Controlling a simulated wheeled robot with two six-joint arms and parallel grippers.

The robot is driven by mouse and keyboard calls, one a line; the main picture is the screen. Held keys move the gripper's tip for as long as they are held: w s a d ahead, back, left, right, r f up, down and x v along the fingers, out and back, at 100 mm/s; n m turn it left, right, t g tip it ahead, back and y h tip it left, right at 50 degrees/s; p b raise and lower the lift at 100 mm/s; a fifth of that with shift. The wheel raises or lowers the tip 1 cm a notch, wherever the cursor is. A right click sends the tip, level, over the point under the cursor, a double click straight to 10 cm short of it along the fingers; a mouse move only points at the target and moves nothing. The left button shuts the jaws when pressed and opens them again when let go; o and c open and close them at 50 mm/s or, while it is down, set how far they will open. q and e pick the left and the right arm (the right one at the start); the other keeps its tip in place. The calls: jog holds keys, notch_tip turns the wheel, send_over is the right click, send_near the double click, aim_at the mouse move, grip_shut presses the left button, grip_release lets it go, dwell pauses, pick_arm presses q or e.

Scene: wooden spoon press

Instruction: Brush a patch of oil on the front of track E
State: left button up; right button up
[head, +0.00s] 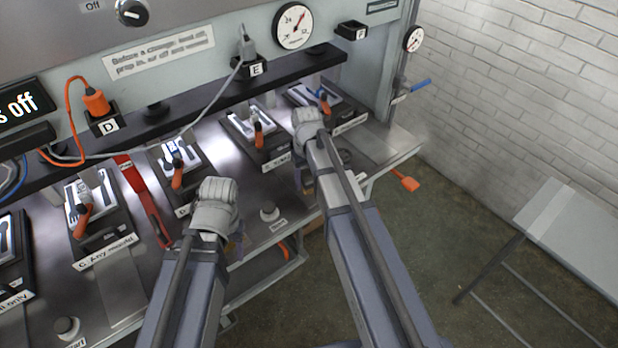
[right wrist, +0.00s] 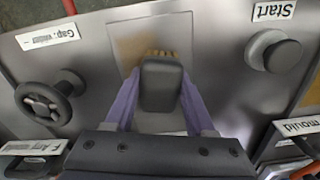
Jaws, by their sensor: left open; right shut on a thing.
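Track E is a bare metal strip (right wrist: 125,45) in the right wrist view, a slightly different shade from the plate around it. In the head view my right arm hides much of it, in front of the mould under label E (head: 256,70). My right gripper (right wrist: 157,88) is shut on a brush (right wrist: 160,84) with a dark handle block and tan bristles. The bristles lie over the strip; I cannot tell whether they touch it.
A Start button (right wrist: 281,52) stands at one side of the strip, a black handwheel (right wrist: 45,102) at the other. Several orange-handled clamps (head: 258,135) line the moulds behind. An orange paddle (head: 405,181) sticks out at the table's right end. A grey bench (head: 575,235) stands at right.

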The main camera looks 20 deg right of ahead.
aim_at(294, 187)
jog(key=shift+s+a, duration=0.35)
jog(key=shift+a, duration=0.55)
jog(key=shift+s+a, duration=0.35)
jog(key=shift+a, duration=0.5)
jog(key=shift+w, duration=0.1)
jog(key=shift+w+a, duration=0.2)
jog(key=shift+w, duration=0.3)
jog(key=shift+w+a, duration=0.15)
jog(key=shift+w, duration=0.35)
jog(key=shift+d, duration=0.1)
jog(key=shift+w+d, duration=0.2)
jog(key=shift+d, duration=0.45)
jog(key=shift+w+d, duration=0.25)
jog(key=shift+d, duration=0.35)
jog(key=shift+w+d, duration=0.2)
jog(key=shift+d, duration=0.45)
